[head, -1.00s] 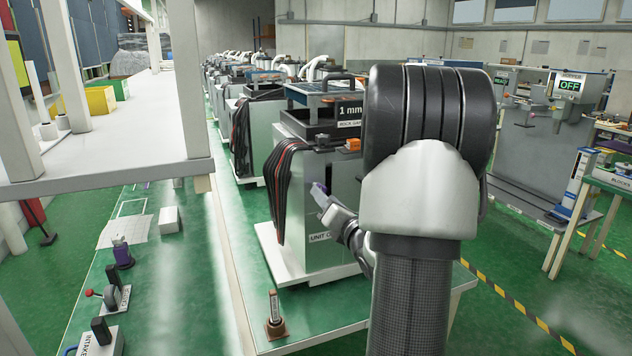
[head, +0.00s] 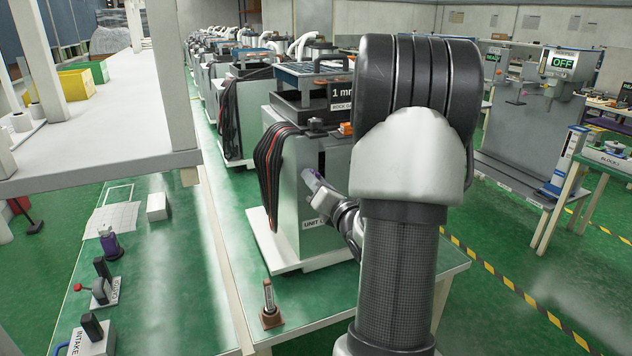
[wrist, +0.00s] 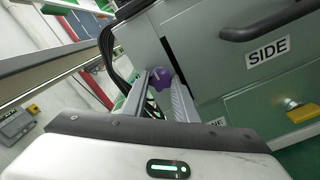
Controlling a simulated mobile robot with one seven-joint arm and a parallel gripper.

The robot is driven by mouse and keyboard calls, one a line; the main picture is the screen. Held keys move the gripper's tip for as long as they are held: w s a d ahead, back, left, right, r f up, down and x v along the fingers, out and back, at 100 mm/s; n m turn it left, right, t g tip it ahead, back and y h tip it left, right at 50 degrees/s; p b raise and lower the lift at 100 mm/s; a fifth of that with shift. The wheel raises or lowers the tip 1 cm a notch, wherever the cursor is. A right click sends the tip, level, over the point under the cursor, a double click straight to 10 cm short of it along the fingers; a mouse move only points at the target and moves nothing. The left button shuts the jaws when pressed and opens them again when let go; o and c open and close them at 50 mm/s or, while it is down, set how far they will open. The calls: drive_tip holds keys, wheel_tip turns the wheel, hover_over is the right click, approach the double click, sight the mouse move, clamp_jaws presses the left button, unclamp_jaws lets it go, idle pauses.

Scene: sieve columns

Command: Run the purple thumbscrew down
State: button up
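The purple thumbscrew (wrist: 160,79) is a small lobed knob in the wrist view, beside the dark slot in the pale unit's side. My gripper (wrist: 161,84) has a finger on each side of it, close against the knob, and looks shut on it. In the head view my gripper (head: 314,186) reaches the unit's front face (head: 310,205) from the right, with a bit of purple at its tips. The thumbscrew's shank is hidden, so I cannot tell how far it is in.
A sieve stack (head: 309,97) tops the unit, with dark hoses (head: 270,165) at its left. A small brown-based upright piece (head: 270,305) stands near the table's front. A white shelf (head: 110,130) is at left. The wrist view shows a handle (wrist: 268,26) and a yellow padlock (wrist: 300,112).

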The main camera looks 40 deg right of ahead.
drive_tip(key=shift+f+m+b, duration=0.1)
drive_tip(key=shift+m+b, duration=0.2)
drive_tip(key=shift+b, duration=0.25)
